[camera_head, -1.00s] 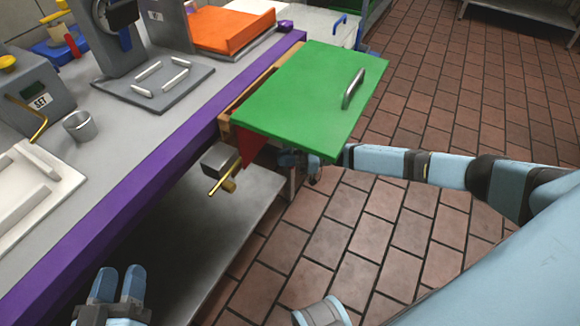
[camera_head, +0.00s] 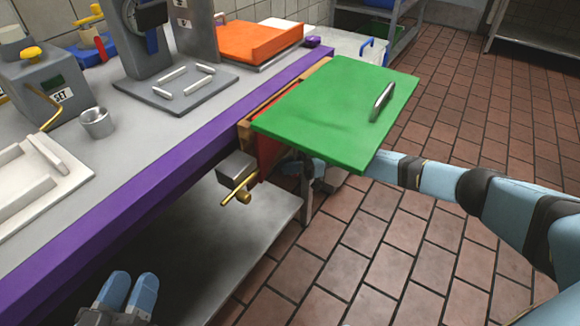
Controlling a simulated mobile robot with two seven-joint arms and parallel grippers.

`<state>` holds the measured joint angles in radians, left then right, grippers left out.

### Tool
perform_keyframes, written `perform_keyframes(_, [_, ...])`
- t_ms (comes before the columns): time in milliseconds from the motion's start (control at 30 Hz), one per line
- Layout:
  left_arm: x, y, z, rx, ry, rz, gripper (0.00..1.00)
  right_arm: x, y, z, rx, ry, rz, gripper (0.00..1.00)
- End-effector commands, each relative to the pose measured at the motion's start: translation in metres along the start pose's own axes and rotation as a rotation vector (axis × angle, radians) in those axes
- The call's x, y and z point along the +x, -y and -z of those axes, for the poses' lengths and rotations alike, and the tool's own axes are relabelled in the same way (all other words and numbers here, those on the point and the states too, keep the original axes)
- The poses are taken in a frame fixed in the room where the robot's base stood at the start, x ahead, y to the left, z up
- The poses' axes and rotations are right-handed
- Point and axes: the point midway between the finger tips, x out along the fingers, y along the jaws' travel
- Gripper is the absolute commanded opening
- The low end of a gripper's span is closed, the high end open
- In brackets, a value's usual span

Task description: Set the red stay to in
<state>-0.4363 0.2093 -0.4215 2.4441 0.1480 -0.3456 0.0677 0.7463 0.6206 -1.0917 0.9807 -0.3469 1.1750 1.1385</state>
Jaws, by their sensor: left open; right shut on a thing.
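The red stay (camera_head: 269,150) is a red panel under the green flap (camera_head: 335,110), beside the bench's wooden edge. The flap stands level, and it hides the stay's upper part. My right gripper (camera_head: 308,172) is beneath the flap's near edge, just right of the stay, and is shut on it; the flap hides part of the grip. My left gripper (camera_head: 128,290) is open and empty at the bottom left, in front of the bench.
A grey block with a brass handle (camera_head: 238,185) hangs below the bench edge, left of the stay. A metal lower shelf (camera_head: 255,235) lies beneath. The purple-edged bench (camera_head: 165,160) carries a metal cup (camera_head: 97,122) and an orange slab (camera_head: 262,40). Tiled floor at right is clear.

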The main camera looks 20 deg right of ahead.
Motion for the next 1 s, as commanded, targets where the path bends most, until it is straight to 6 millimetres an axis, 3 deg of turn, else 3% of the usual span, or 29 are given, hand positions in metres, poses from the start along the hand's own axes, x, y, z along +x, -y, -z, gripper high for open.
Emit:
perform_keyframes(200, [0.0,0.0,0.0,0.0,-0.001,0.0,0.43,0.003,0.002,-0.001,0.002,-0.002,0.006,0.0])
perform_keyframes(233, [0.0,0.0,0.0,0.0,-0.001,0.0,0.43,0.003,0.002,-0.001,0.002,-0.002,0.007,0.17])
perform_keyframes(300, [0.0,0.0,0.0,0.0,-0.001,0.0,0.43,0.003,0.002,-0.001,0.001,-0.002,0.006,0.33])
perform_keyframes(333, [0.0,0.0,0.0,0.0,-0.001,0.0,0.43,0.003,0.002,-0.001,0.001,-0.002,0.005,0.36])
perform_keyframes(667, [0.0,0.0,0.002,0.0,-0.003,0.0,0.43,-0.003,0.001,0.0,0.0,0.0,0.001,0.36])
perform_keyframes(867, [0.001,-0.001,0.011,0.004,-0.027,0.001,0.43,-0.033,0.0,0.001,0.0,0.001,-0.002,0.36])
perform_keyframes(1000, [0.0,-0.002,0.018,0.007,-0.051,0.003,0.43,-0.066,0.0,0.001,0.001,0.001,-0.002,0.36])
